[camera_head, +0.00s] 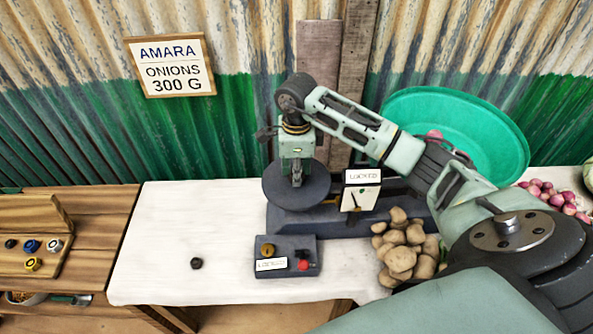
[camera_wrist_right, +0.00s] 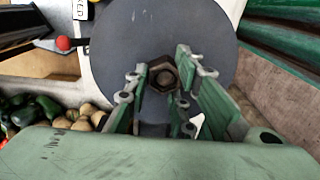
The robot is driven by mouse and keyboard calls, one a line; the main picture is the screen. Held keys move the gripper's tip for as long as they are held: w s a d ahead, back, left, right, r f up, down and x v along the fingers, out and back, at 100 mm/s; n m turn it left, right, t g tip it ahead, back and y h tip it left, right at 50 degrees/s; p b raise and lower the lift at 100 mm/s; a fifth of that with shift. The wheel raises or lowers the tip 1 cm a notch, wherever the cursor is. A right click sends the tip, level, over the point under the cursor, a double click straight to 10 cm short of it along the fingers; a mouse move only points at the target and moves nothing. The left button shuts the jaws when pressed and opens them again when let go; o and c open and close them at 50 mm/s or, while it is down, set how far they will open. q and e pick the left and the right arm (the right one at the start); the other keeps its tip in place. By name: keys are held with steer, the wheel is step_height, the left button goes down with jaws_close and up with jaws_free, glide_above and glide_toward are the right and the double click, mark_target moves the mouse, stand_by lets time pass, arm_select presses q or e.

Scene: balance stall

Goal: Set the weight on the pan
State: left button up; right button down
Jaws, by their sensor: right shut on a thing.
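The pan (camera_head: 318,186) is a dark grey round plate on the left end of the grey balance; it also fills the middle of the right wrist view (camera_wrist_right: 205,30). My right gripper (camera_head: 297,182) points down over the pan. In the right wrist view its green fingers (camera_wrist_right: 160,85) are closed around a dark brown six-sided weight (camera_wrist_right: 161,75), with the pan behind it. I cannot tell whether the weight touches the pan. In the head view the fingers mostly hide this weight. My left gripper is not in view.
A dark weight (camera_head: 196,263) stands on the white cloth, left of a control box (camera_head: 285,250) labelled LOCKED. The balance dial (camera_head: 360,198) also reads LOCKED. Potatoes (camera_head: 405,250) and a green basin (camera_head: 465,125) are on the right. A wooden weight holder (camera_head: 40,215) is at left. A sign (camera_head: 171,66) reads AMARA ONIONS 300 G.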

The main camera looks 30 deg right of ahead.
steer(key=c, duration=1.5)
jaws_free()
steer(key=shift+r, duration=0.2)
step_height(320, 180, up, 12)
steer(key=b, duration=0.3)
steer(key=shift+f, duration=0.1)
steer(key=shift+a+f, duration=0.1)
